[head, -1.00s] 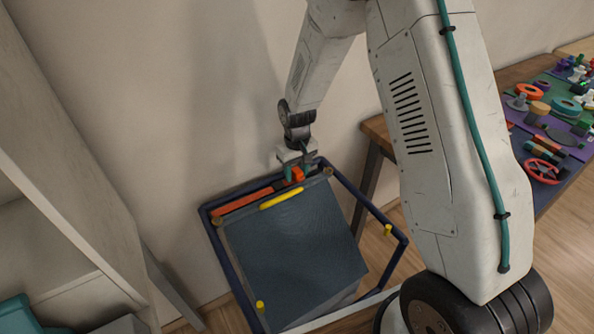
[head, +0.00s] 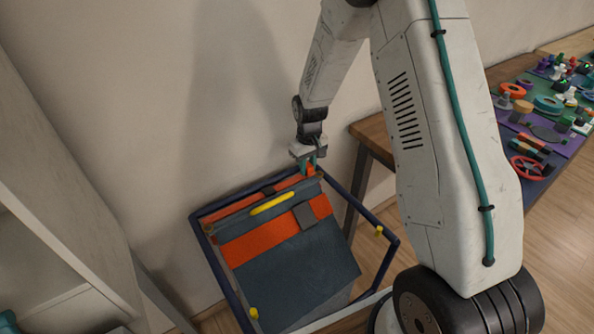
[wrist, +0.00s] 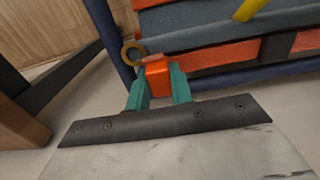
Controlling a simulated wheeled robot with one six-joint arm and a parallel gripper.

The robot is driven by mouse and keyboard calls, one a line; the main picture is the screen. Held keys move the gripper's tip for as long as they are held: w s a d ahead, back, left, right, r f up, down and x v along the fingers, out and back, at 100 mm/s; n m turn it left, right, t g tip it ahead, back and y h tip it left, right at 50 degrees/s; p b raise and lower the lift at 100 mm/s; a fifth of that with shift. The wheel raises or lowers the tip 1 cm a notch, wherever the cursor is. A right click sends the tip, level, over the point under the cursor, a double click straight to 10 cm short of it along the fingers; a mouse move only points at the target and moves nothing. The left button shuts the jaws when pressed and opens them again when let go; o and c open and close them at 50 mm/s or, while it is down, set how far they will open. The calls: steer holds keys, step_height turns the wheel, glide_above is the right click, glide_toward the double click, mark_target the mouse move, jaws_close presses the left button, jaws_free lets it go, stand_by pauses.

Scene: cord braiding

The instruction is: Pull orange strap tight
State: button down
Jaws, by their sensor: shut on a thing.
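The orange strap (head: 250,247) lies across the front of the dark blue-grey padded bundle (head: 300,272), with a grey buckle patch (head: 305,216) on it near the right side. More orange strap runs along the back top edge, with a dark piece on it; it also shows in the wrist view (wrist: 210,55). My gripper (head: 308,165) is at the bundle's back right corner. In the wrist view its teal fingers (wrist: 160,85) are shut on an orange strap end (wrist: 157,72). A tan ring (wrist: 133,50) sits beside the strap end.
A dark blue frame (head: 208,250) surrounds the bundle, with a yellow handle (head: 272,203) on the bundle's top and yellow pegs (head: 379,231) on the frame. A wooden table (head: 372,138) stands close on the right, a pale shelf (head: 60,200) on the left. A wall is behind.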

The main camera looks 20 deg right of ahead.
mark_target(308, 165)
steer(key=c, duration=1.2)
jaws_free()
step_height(308, 165, up, 8)
steer(key=shift+d+f, duration=0.1)
